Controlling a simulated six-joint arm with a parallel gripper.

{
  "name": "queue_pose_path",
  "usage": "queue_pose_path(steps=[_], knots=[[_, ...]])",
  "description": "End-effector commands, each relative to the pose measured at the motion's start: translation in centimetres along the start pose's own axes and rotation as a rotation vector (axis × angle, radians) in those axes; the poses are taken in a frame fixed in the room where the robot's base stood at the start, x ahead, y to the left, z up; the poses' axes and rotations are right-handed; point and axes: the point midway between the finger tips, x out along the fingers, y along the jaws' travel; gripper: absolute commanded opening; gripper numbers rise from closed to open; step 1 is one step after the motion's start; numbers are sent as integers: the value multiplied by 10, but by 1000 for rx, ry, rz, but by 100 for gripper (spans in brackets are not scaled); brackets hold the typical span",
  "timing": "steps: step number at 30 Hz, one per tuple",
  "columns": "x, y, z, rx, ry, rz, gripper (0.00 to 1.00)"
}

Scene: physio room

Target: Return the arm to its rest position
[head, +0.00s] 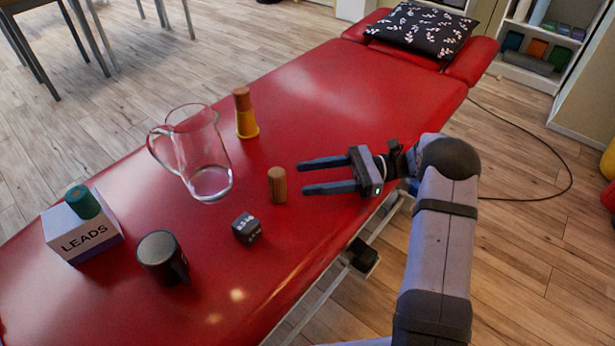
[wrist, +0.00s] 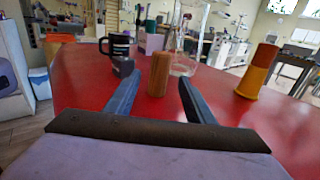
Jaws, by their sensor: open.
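My gripper (head: 302,177) is open and empty over the red treatment table (head: 330,100), its two fingers pointing left in the head view. A small wooden cylinder (head: 277,185) stands upright just beyond the fingertips. In the wrist view the same wooden cylinder (wrist: 159,75) shows between the open fingers (wrist: 155,85), and it appears to stand ahead of the tips. The arm reaches in from the lower right of the head view.
Also on the table are a glass jug (head: 205,160), a yellow cup with a brown cylinder on top (head: 246,115), a dark cube (head: 246,228), a dark mug (head: 162,258), and a LEADS box (head: 85,238) bearing a green cylinder (head: 82,202). A patterned pillow (head: 422,30) lies at the far end.

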Motion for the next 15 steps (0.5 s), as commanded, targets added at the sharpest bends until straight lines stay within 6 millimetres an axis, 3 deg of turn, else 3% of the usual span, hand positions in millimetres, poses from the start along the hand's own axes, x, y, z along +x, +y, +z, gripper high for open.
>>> queue_pose_path(steps=[10, 15], knots=[[1, 1, 1, -1, 3, 3, 49], [5, 13, 11, -10, 62, 44, 49]])
